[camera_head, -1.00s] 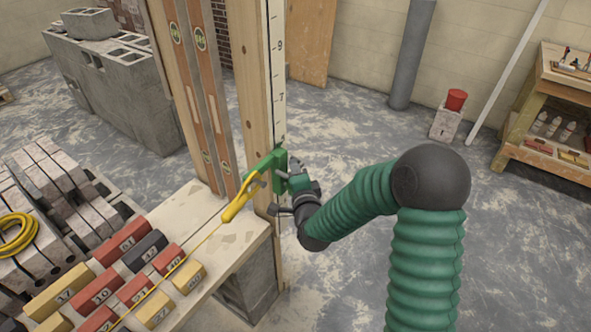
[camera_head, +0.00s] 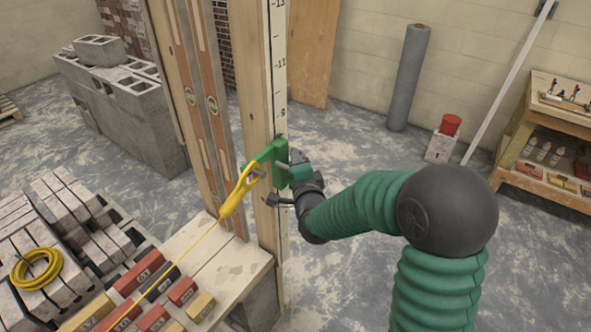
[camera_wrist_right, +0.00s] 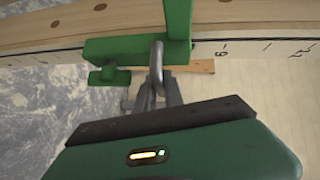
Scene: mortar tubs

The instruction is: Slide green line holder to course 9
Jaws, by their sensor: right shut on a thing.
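The green line holder (camera_head: 279,162) sits on the wooden pole (camera_head: 256,90), against its marked scale. In the head view the 9 mark (camera_head: 282,112) is just above the holder's top. In the right wrist view the holder (camera_wrist_right: 120,50) is beside the 9 (camera_wrist_right: 222,49), with a short gap between them. My right gripper (camera_head: 286,172) is shut on the holder; its fingers show in the wrist view (camera_wrist_right: 156,84). A yellow line (camera_head: 190,250) runs from a yellow piece (camera_head: 238,190) at the holder down to the left. My left gripper is not in view.
Numbered bricks (camera_head: 150,290) lie on the low wall (camera_head: 225,260) left of the pole. Two levels (camera_head: 208,100) stand close left of the pole. Stacked blocks (camera_head: 125,110) are behind. The pole above the holder is clear.

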